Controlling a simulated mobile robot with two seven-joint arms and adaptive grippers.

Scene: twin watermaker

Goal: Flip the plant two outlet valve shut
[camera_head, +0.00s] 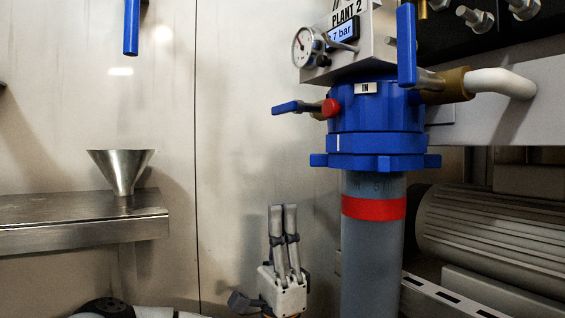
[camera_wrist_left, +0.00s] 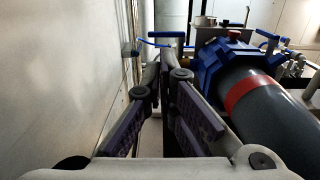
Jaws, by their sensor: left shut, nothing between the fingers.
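The plant two housing has a blue head (camera_head: 375,115) on a grey upright body with a red band, under a "PLANT 2" sign. A blue lever (camera_head: 406,45) stands upright at its right, beside a brass fitting (camera_head: 447,84) with a white hose. Another blue lever (camera_head: 287,107) points left, by a red part on the head. My left gripper (camera_head: 283,207) is shut and empty, fingers up, below and left of the head, touching neither lever. The head (camera_wrist_left: 228,60) also shows in the left wrist view.
A pressure gauge (camera_head: 308,47) juts out above the left lever. A steel funnel (camera_head: 121,170) stands on a metal shelf (camera_head: 70,222) at left. A blue handle (camera_head: 131,27) hangs at top left. A ribbed grey cylinder (camera_head: 490,240) lies at right. Space left of the housing is free.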

